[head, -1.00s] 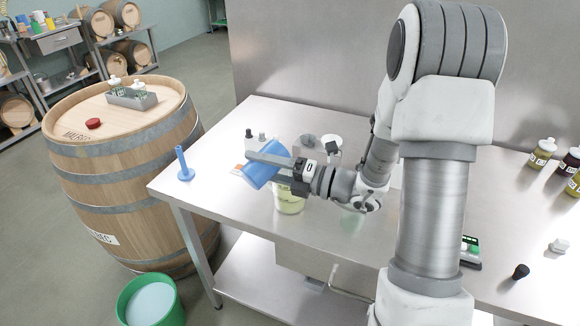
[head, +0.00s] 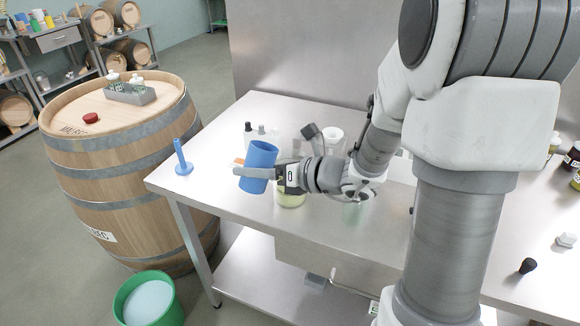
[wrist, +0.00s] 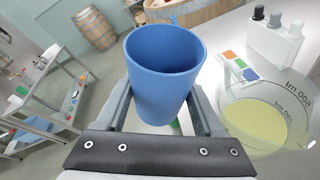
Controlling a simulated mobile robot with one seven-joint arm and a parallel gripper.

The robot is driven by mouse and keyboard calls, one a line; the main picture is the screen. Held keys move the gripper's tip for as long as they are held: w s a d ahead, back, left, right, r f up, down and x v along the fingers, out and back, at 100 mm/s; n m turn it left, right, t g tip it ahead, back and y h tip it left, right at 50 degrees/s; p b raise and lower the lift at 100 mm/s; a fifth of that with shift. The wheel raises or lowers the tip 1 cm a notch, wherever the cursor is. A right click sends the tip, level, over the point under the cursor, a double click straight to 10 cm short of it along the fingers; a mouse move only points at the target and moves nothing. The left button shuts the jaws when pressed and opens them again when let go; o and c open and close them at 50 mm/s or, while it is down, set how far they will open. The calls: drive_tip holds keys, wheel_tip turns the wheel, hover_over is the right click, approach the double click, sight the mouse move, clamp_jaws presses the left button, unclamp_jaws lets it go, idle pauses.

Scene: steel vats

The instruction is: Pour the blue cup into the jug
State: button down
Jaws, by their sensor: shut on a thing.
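The blue cup (head: 257,166) is held in my gripper (head: 262,172) above the steel table, tilted slightly from upright. In the wrist view the cup (wrist: 160,85) sits between the two fingers, and its visible inside wall looks empty; the bottom is hidden. The jug (wrist: 262,112) is clear with volume marks and holds pale yellow-green liquid. In the wrist view it stands to the right of the cup. In the head view the jug (head: 291,198) is partly hidden behind and below my gripper.
A barrel (head: 120,160) and a green bucket (head: 148,300) are left of the table. A black stopper (head: 528,266) lies at the right.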

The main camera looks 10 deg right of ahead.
drive_tip(key=shift+n, duration=0.4)
drive_tip(key=f+b, duration=0.2)
drive_tip(key=f, duration=0.1)
drive_tip(key=f+b, duration=0.1)
drive_tip(key=b, duration=0.1)
drive_tip(key=shift+s+a+f, duration=0.15)
drive_tip(key=shift+a+f, duration=0.15)
drive_tip(key=shift+f, duration=0.05)
drive_tip(key=shift+a+f+h+b, duration=0.1)
drive_tip(key=shift+f+h+b, duration=0.2)
drive_tip(key=shift+b, duration=0.25)
drive_tip(key=n+b, duration=0.1)
drive_tip(key=b, duration=0.1)
drive_tip(key=s+a+n+h+b, duration=0.1)
drive_tip(key=b, duration=0.1)
drive_tip(key=shift+a+f+n+t+h+b, duration=0.15)
drive_tip(key=shift+f+n+t+h+b, duration=0.15)
drive_tip(key=shift+f+n+t, duration=0.1)
drive_tip(key=shift+r, duration=0.15)
wheel_tip(320, 180, up, 5)
drive_tip(key=p, duration=0.4)
